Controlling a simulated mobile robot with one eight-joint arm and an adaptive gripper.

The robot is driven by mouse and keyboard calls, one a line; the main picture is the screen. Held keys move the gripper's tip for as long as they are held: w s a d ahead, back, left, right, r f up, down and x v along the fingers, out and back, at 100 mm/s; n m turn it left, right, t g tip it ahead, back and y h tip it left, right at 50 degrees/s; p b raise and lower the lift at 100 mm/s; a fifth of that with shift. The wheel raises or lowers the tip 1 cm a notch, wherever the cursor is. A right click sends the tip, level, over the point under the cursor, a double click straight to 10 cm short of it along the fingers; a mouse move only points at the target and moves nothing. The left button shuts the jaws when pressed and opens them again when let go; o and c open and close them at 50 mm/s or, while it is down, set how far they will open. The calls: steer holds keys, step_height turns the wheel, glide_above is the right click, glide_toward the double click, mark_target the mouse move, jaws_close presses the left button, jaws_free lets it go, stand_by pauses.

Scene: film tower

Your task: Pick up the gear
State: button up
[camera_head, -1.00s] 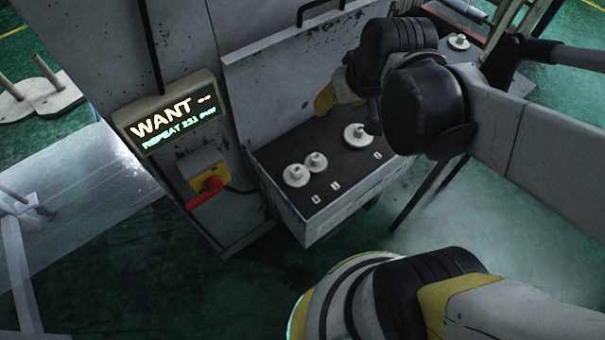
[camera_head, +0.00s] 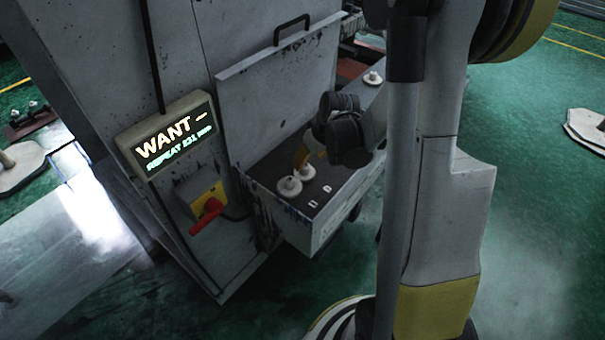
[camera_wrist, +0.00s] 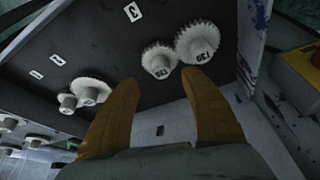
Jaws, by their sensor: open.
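Several pale gears stand on a dark-topped tray (camera_head: 322,205) in front of the grey machine. In the head view, one gear (camera_head: 289,187) is in clear sight and a second gear (camera_head: 305,172) is close behind it, beneath my gripper (camera_head: 301,157). In the wrist view, a small gear (camera_wrist: 159,61) and a larger gear (camera_wrist: 197,43) carry number labels and sit just beyond the fingertips. Another pair of gears (camera_wrist: 90,90) lies to the left. My gripper (camera_wrist: 159,77) has its orange fingers apart, with nothing held between them. The task does not show which gear is meant.
A lit display (camera_head: 172,135) reading "WANT" and a red switch handle (camera_head: 207,215) are on the machine, left of the tray. A raised grey panel (camera_head: 280,90) backs the tray.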

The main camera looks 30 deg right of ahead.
mark_target(305, 166)
steer(key=b+x, duration=0.3)
steer(key=x, duration=0.2)
steer(key=shift+a+f, duration=0.1)
steer(key=shift+f, duration=0.3)
steer(key=shift+r, duration=0.1)
jaws_close()
